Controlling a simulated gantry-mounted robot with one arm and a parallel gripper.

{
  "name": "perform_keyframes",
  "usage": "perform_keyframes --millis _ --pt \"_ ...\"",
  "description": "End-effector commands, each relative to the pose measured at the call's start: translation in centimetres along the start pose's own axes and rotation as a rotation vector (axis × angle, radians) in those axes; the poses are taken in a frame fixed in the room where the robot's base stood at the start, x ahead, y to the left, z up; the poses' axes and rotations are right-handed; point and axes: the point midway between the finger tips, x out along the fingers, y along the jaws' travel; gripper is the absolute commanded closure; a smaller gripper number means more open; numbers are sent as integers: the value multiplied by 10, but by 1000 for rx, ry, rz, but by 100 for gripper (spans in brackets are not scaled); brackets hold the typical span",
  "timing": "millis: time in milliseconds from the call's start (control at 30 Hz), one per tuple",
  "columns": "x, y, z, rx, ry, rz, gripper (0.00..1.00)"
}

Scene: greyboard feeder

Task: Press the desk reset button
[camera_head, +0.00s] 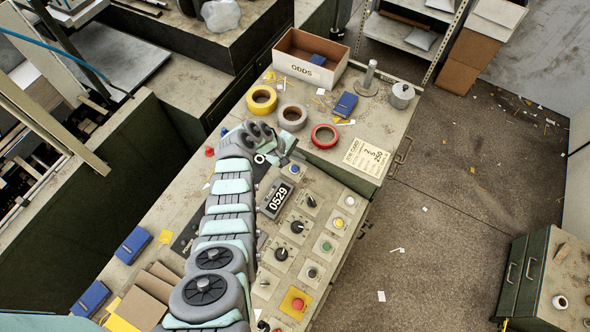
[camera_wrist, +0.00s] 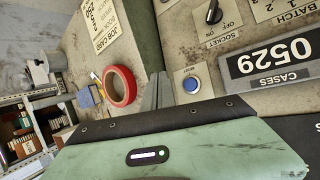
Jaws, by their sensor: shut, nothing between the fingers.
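The reset button is a round blue button (camera_wrist: 193,85) on a small pale plate lettered RESET, on the worn desk panel. It also shows in the head view (camera_head: 295,169), just above the counter. My gripper (camera_wrist: 158,88) is shut and empty. In the wrist view its narrow grey fingers stand just left of the button, apart from it in the picture; the exact gap in depth cannot be told. In the head view my gripper (camera_head: 287,147) is small, at the far end of my arm, above and slightly left of the button.
The counter (camera_head: 276,198) reading 0529 sits beside the button. Several knobs and a red button (camera_head: 297,303) on yellow share the panel. A red tape roll (camera_head: 325,136), a grey roll (camera_head: 292,117), a job card (camera_head: 367,158) and an ODDS box (camera_head: 303,60) lie farther back.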

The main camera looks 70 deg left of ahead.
Motion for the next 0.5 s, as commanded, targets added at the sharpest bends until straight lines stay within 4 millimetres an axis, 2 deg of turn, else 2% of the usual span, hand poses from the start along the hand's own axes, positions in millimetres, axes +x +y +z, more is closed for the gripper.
perform_keyframes --millis 33,200,500 --pt "10 -6 -5 0 0 0 100" --pt "27 -18 -17 1 1 1 100" --pt "49 -35 -34 1 1 1 100"
